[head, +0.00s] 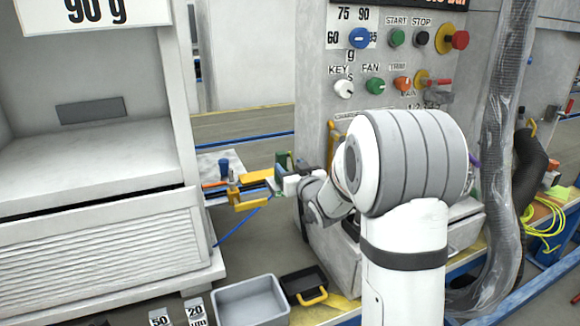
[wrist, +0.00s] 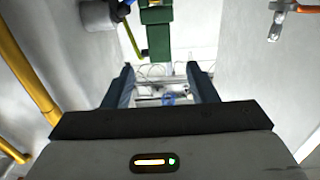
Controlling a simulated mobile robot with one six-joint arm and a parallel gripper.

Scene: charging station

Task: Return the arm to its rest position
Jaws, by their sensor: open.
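My white arm (head: 405,150) reaches forward in the head view, in front of the control panel, with its wrist bent to the left. My gripper (wrist: 165,72) shows in the wrist view with two dark fingers spread apart and nothing between them. In the head view, the gripper end lies left of the wrist, among small yellow and green parts, and its fingers are hard to make out. A green part (wrist: 156,38) shows beyond the fingers in the wrist view, apart from them.
A control panel (head: 375,62) with knobs and buttons stands behind my arm. A white cabinet (head: 100,165) with an open bay is at left. A grey bin (head: 250,302) and a black tray (head: 305,285) with a yellow handle sit below. A ribbed hose (head: 500,150) hangs at right.

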